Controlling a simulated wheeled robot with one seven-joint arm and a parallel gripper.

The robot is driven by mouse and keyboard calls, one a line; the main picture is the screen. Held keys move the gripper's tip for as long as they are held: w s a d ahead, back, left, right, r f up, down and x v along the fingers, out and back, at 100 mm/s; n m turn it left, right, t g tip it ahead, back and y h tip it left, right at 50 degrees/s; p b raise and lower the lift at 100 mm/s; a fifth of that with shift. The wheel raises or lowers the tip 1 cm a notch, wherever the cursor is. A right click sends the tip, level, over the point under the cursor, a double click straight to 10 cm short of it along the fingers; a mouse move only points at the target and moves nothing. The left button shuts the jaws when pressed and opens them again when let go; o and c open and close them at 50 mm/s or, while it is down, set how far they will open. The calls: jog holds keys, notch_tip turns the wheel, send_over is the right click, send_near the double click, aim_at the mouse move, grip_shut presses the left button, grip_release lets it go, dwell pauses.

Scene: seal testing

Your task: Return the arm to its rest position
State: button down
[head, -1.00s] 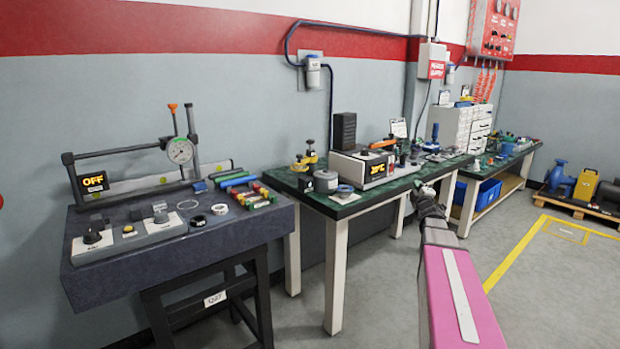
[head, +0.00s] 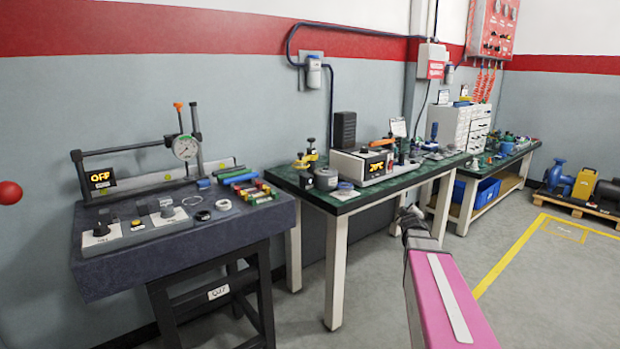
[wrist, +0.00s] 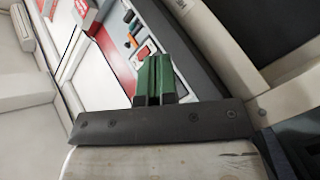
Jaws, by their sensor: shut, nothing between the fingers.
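My arm, with a pink link, reaches up from the bottom right of the head view. My gripper (head: 410,213) is at its far end, small and partly blurred, in front of the legs of the green-topped workbench (head: 385,197). It appears just below the bench top's front edge and apart from it. In the wrist view my gripper (wrist: 155,76) shows two green fingers close together, shut with nothing held.
A dark granite table (head: 150,262) with a dial gauge (head: 186,147) stands at left. A red ball (head: 10,193) is at the left edge. A blue bin (head: 480,192) sits under the far bench. The floor at right (head: 545,290) is clear.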

jog(key=s+a+f+m+g+y, duration=0.1)
jog(key=s+a+f+m+g, duration=0.5)
jog(key=s+a+f+g, duration=0.6)
jog(key=s+a+f+m+g+y, duration=0.1)
jog(key=s+a+f+g, duration=0.1)
jog(key=s, duration=0.7)
jog(key=s+a+f+m+g+y, duration=0.1)
jog(key=s+a+f+g, duration=0.1)
jog(key=s+a+f, duration=0.3)
jog(key=s+a, duration=0.1)
jog(key=s, duration=0.2)
jog(key=shift+s+a, duration=0.15)
jog(key=shift+s, duration=0.2)
